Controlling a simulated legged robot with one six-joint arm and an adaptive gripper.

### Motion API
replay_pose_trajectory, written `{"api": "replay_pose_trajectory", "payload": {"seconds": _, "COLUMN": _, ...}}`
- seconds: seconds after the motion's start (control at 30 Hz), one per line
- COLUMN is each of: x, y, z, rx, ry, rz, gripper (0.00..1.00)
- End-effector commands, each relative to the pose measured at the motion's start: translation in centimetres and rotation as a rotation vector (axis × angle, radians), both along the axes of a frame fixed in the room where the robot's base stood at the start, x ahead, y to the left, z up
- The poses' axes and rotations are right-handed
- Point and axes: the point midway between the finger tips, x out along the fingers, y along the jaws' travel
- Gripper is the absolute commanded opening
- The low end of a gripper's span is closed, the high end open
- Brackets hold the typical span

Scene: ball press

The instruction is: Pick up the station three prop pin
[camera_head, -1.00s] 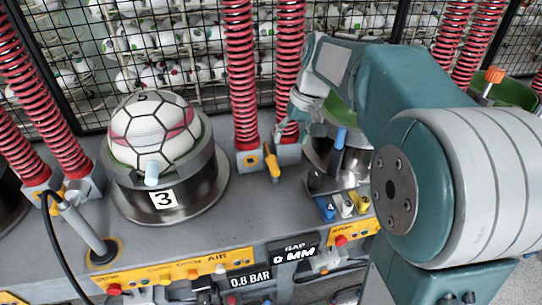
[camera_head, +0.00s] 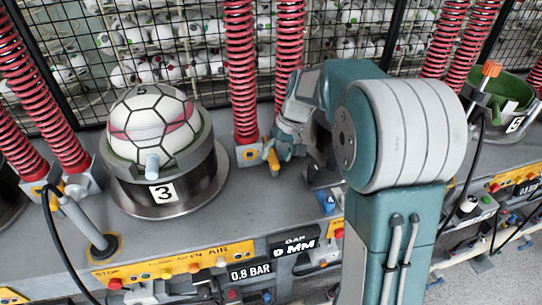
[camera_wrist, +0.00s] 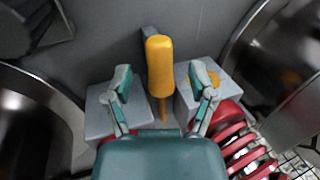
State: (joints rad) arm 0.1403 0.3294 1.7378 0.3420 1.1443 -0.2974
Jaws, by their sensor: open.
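The prop pin with a yellow handle (camera_head: 274,166) stands at the foot of the red springs, right of station three. It also shows in the wrist view (camera_wrist: 160,62), with a thin yellow shaft below the handle, between two grey blocks. My gripper (camera_head: 284,148) is at the pin in the head view. In the wrist view my gripper (camera_wrist: 159,82) is open, one teal finger on each side of the pin, with gaps to the handle. Station three's cup (camera_head: 205,185), marked 3, holds a white ball with pink panels (camera_head: 150,122).
Red springs (camera_head: 240,70) rise right behind the pin. Grey blocks (camera_wrist: 115,112) flank the pin's shaft closely. My arm hides most of station four. Station five's green cup (camera_head: 508,100) is at the right. A black hose (camera_head: 62,240) hangs at the left.

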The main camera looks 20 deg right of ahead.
Motion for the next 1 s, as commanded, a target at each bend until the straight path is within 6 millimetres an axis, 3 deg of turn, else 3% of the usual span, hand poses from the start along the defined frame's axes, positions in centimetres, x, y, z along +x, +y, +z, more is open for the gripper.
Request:
{"api": "replay_pose_trajectory", "payload": {"seconds": 0.13, "x": -0.1, "y": 0.5, "z": -1.5, "rx": 0.000, "ry": 0.001, "rz": -0.001, "gripper": 0.73}}
{"api": "replay_pose_trajectory", "payload": {"seconds": 0.37, "x": 0.0, "y": 0.6, "z": -1.7, "rx": 0.000, "ry": -0.001, "rz": -0.001, "gripper": 0.73}}
{"api": "replay_pose_trajectory", "payload": {"seconds": 0.4, "x": 0.0, "y": 0.6, "z": -1.7, "rx": 0.000, "ry": -0.001, "rz": -0.001, "gripper": 0.68}}
{"api": "replay_pose_trajectory", "payload": {"seconds": 0.5, "x": 0.0, "y": 0.6, "z": -1.7, "rx": 0.000, "ry": -0.001, "rz": -0.001, "gripper": 0.24}}
{"api": "replay_pose_trajectory", "payload": {"seconds": 0.57, "x": 0.0, "y": 0.6, "z": -1.7, "rx": 0.000, "ry": -0.001, "rz": -0.001, "gripper": 0.00}}
{"api": "replay_pose_trajectory", "payload": {"seconds": 1.0, "x": -0.1, "y": 0.6, "z": -1.6, "rx": 0.000, "ry": 0.000, "rz": 0.000, "gripper": 0.00}}
